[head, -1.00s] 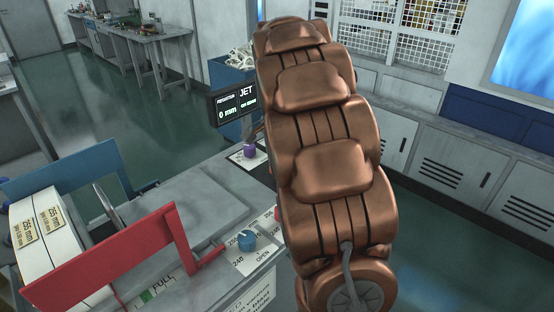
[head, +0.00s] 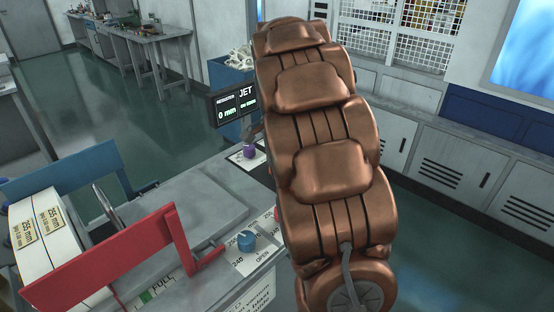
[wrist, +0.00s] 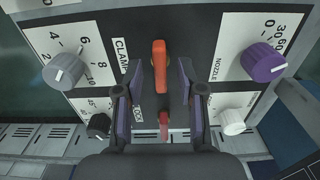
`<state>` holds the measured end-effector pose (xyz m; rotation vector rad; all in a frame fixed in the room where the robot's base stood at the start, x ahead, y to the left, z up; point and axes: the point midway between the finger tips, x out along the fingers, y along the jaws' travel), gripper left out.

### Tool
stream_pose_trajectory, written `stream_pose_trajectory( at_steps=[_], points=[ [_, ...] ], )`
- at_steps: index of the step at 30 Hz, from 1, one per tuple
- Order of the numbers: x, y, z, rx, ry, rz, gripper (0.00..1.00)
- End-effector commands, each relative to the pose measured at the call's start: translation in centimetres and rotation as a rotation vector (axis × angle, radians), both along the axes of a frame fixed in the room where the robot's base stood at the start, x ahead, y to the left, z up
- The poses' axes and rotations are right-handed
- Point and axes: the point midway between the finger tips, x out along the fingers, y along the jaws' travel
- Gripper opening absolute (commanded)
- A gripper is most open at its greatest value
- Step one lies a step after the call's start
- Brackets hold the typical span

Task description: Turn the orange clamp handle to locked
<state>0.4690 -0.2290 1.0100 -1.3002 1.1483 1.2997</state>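The orange clamp handle (wrist: 159,66) stands upright in the middle of the wrist view, on a dark panel strip beside the CLAMP label (wrist: 121,50). My gripper (wrist: 158,66) is open, with one purple-padded finger on each side of the handle. A gap shows between the handle and each finger, so it is not gripped. In the head view my copper-coloured arm hides the handle and the gripper.
Close by in the wrist view are a grey knob (wrist: 63,71), a purple nozzle knob (wrist: 263,62), a black knob (wrist: 98,125), a white knob (wrist: 232,121) and a small red part (wrist: 163,125).

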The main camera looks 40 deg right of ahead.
Motion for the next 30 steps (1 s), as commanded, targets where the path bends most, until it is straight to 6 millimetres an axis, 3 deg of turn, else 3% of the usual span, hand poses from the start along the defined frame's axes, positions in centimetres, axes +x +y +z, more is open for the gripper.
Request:
stream_pose_trajectory(
  at_steps=[7,24,30],
  points=[
    [0.1,0.0,1.1,-0.002,-0.003,0.001,0.39],
    [0.1,-0.1,9.3,-0.002,-0.005,0.001,0.39],
    [0.1,0.0,11.0,-0.001,-0.003,0.001,0.39]
  ],
)
